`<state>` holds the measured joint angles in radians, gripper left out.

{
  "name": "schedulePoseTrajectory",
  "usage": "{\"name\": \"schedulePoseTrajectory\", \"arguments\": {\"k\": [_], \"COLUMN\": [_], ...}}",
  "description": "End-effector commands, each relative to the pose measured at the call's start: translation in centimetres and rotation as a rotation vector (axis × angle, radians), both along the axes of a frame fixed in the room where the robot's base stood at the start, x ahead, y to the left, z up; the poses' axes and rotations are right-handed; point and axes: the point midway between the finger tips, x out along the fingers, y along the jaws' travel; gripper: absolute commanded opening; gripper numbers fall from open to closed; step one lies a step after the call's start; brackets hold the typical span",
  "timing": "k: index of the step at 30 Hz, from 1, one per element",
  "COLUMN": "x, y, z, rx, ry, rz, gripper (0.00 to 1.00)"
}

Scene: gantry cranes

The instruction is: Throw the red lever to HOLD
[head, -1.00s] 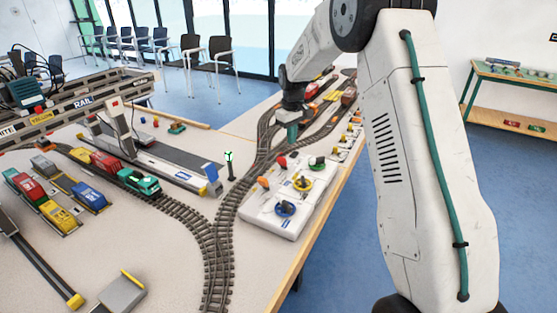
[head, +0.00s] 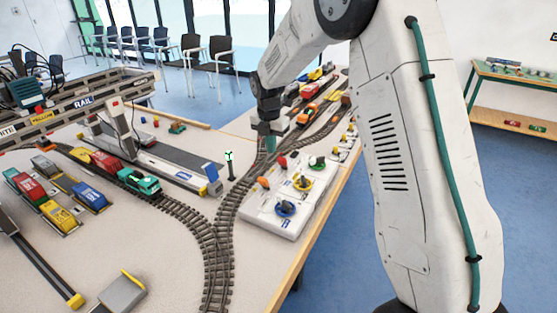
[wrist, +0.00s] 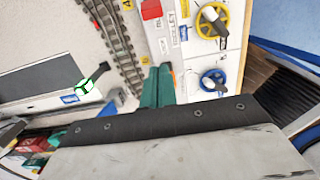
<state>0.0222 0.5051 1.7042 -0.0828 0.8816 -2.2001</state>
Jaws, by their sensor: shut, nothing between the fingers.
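The red lever (head: 281,161) stands near the back left of the white control panel (head: 262,220), with an orange lever (head: 264,183) beside it. In the wrist view a red part (wrist: 151,9) shows at the top edge, on the panel and cut off by the frame; it looks like the red lever's handle. My gripper (head: 269,149) is shut and empty, with teal fingers pointing down just behind and left of the red lever. In the wrist view its fingers (wrist: 159,70) are together, apart from the red part. The HOLD marking cannot be read.
Yellow (head: 302,182) and blue (head: 285,208) dials and a green knob (head: 317,162) are on the panel. Railway track (head: 225,215) curves along its left side. A small signal post (head: 229,165) stands left of my gripper. Model trucks and a gantry crane fill the left.

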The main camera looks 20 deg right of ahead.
Motion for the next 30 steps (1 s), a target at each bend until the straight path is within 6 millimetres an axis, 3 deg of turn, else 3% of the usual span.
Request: {"name": "schedulePoseTrajectory", "arguments": {"k": [10,14,28,30], "x": [0.0,0.0,0.5,1.3], "y": [0.0,-0.1,-0.7,-1.7], "z": [-0.1,-1.0,-10.3,-9.5], "rx": [0.0,-0.001,0.0,0.0], "ry": [0.0,0.003,0.004,-0.003], "rz": [0.006,0.005,0.004,0.002], "gripper": [0.0,0.0,0.0,0.0]}}
